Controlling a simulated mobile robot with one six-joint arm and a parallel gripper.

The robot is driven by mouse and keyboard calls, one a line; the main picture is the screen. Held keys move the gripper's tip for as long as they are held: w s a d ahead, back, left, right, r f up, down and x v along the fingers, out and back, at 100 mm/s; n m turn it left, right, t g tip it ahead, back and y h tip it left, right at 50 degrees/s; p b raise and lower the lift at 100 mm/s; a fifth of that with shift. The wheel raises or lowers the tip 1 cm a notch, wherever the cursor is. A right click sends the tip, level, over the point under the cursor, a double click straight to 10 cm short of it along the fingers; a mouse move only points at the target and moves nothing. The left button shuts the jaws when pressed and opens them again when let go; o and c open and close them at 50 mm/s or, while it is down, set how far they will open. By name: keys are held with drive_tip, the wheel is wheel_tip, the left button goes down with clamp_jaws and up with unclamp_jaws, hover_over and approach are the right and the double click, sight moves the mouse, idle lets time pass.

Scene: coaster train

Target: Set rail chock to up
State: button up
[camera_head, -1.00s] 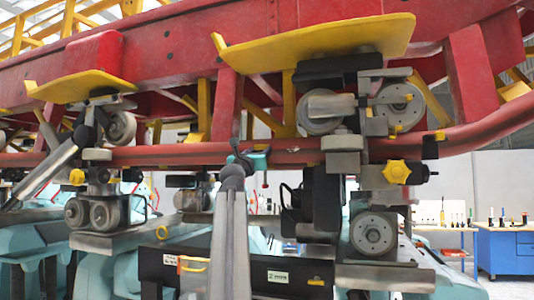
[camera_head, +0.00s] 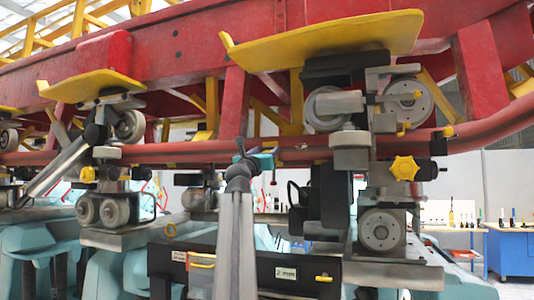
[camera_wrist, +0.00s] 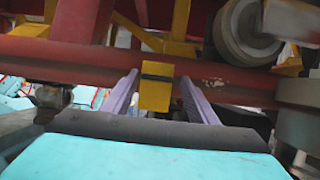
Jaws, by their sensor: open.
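A yellow block with a black band, which looks like the rail chock (camera_wrist: 155,92), shows in the wrist view in front of the red rail (camera_wrist: 55,62). It reaches from about the rail's top edge to a little below it. My gripper (camera_wrist: 157,80) is open, with one purple-grey finger on each side of the block. I see gaps beside it and cannot tell whether a finger touches. In the head view my gripper (camera_head: 262,161) is at the red rail (camera_head: 300,148), between two wheel assemblies. There I cannot make out the block.
A wheel assembly with a yellow knob (camera_head: 405,168) stands right of my gripper, and another (camera_head: 105,195) stands left. A yellow plate (camera_head: 320,42) overhangs above. A black box (camera_head: 285,278) lies below. A wheel (camera_wrist: 245,32) is close at upper right in the wrist view.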

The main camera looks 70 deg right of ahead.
drive_tip(key=b+v, duration=0.3)
drive_tip(key=v, duration=0.8)
drive_tip(key=shift+w, duration=0.15)
